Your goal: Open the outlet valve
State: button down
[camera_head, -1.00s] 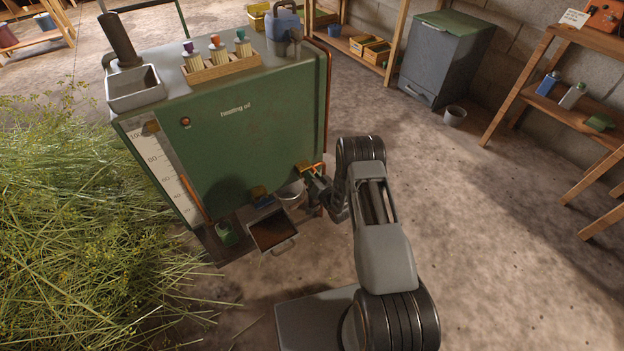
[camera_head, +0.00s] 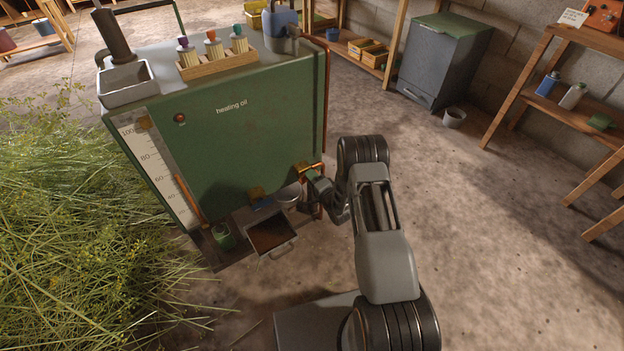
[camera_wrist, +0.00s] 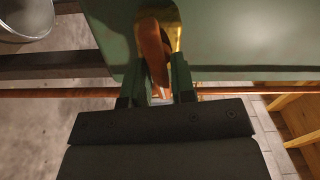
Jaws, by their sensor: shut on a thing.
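The green heating-oil tank (camera_head: 250,130) stands left of my arm. A copper-coloured valve lever (camera_wrist: 151,45) shows in the wrist view, in front of a brass fitting (camera_wrist: 174,30) on the green tank wall. My gripper (camera_head: 316,179) is at the tank's lower right corner, beside the copper pipe (camera_head: 328,95). In the wrist view my gripper (camera_wrist: 157,72) has its dark green fingers on either side of the lever, shut on it. The far part of the valve is hidden behind the lever and fingers.
Open floor (camera_head: 480,250) lies right of my arm.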

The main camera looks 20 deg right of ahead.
jog(key=shift+f+m, duration=0.1)
jog(key=shift+m, duration=1)
jog(key=c, duration=1.1)
grip_release()
jog(key=p+v, duration=0.2)
jog(key=v, duration=1.2)
jog(key=shift+p, duration=0.3)
jog(key=shift+w, duration=0.1)
